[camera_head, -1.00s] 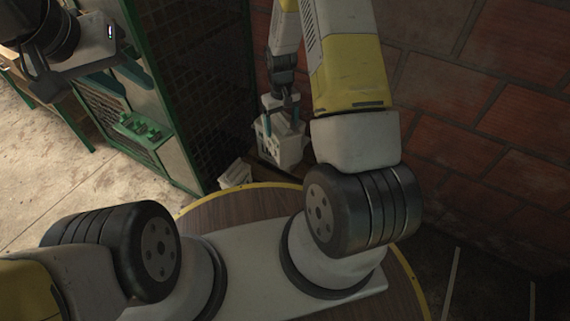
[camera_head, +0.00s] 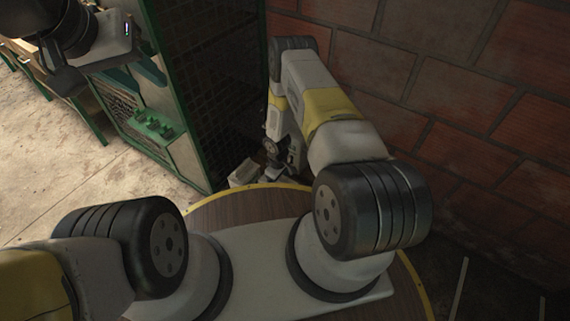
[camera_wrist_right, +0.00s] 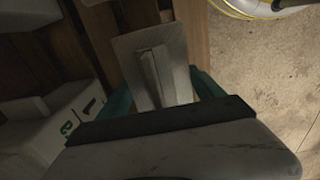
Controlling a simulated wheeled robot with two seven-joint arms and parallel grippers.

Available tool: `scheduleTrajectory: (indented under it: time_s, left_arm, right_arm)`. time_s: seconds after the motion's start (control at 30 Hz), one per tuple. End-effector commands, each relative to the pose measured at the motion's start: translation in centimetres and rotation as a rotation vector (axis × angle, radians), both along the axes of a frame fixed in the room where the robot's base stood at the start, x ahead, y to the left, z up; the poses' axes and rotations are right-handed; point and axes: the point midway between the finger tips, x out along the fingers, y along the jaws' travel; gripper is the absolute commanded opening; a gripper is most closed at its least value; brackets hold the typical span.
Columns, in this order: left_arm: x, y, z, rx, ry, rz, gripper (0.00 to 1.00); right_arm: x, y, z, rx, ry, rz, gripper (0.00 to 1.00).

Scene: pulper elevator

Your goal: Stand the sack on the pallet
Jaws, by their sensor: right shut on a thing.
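Brown wooden slats (camera_wrist_right: 193,25), which look like the pallet, show around the sack in the right wrist view. I cannot tell whether the sack's bottom touches them. In the head view the right gripper (camera_head: 280,155) is small and mostly hidden by its own arm, by the wall. My left gripper (camera_head: 108,72) is at the upper left, dark, away from the sack; its jaws are unclear.
A green-framed mesh cabinet (camera_head: 205,90) stands left of the right arm. A brick wall (camera_head: 470,110) closes the right side. Pale floor (camera_head: 50,185) is free at the left.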

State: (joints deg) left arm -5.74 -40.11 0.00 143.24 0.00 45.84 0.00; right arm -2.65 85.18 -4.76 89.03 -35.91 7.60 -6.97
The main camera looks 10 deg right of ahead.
Motion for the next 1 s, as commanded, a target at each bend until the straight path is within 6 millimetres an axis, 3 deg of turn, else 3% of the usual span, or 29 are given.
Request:
scheduleTrajectory:
  time_s: [0.1, 0.57, 1.0]
  left_arm:
    - [0.0, 0.0, 0.0, 0.000, 0.000, 0.000, 0.36]
    - [0.0, 0.0, 0.0, 0.000, 0.000, 0.000, 0.36]
    - [0.0, 0.0, 0.0, 0.000, 0.000, 0.000, 0.36]
  right_arm:
    - [0.0, 0.0, -2.0, 0.001, -0.001, -0.002, 0.04]
    - [0.1, 0.0, -7.1, 0.001, -0.001, -0.002, 0.04]
    - [0.1, 0.0, -7.8, 0.000, -0.001, -0.003, 0.04]
